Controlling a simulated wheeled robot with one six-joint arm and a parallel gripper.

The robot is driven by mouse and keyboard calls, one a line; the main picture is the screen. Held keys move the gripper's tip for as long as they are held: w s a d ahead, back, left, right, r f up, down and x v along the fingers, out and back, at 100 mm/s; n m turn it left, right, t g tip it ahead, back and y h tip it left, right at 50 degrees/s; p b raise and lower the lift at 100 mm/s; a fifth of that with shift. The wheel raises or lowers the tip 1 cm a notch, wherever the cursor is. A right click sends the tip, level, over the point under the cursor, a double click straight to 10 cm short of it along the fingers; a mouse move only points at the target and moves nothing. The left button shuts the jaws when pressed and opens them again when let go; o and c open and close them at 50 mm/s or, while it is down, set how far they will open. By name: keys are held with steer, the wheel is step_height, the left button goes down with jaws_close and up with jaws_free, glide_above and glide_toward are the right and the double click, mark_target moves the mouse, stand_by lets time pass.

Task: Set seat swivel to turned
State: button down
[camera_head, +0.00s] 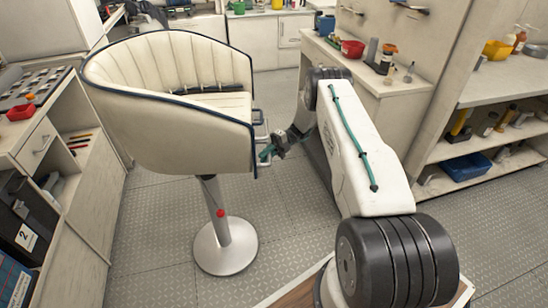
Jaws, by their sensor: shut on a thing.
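A cream seat (180,120) with dark blue piping stands left of the middle in the head view. It rests on a silver pedestal (226,250) with a red knob (220,213) on its post. The seat's open side faces right and away from me. A metal bracket or handle (259,122) sticks out at its right edge. My gripper (266,153) is at this right edge, low beside the bracket. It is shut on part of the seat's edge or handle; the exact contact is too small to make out.
A drawer cabinet (88,140) stands close at the left. A workbench (395,83) with a red bin (352,49) stands behind my arm. Shelves at the right hold a blue bin (465,167). Grey tread-plate floor is clear around the pedestal.

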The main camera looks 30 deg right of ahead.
steer(key=shift+w+d+g, duration=0.1)
steer(key=shift+w+g, duration=0.3)
steer(key=shift+w, duration=0.1)
steer(key=c, duration=1.4)
jaws_free()
steer(key=shift+o, duration=0.2)
steer(key=shift+d, duration=0.1)
steer(key=v, duration=0.7)
steer(key=shift+d, duration=0.4)
steer(key=shift+w+r, duration=0.1)
steer(key=shift+r, duration=0.1)
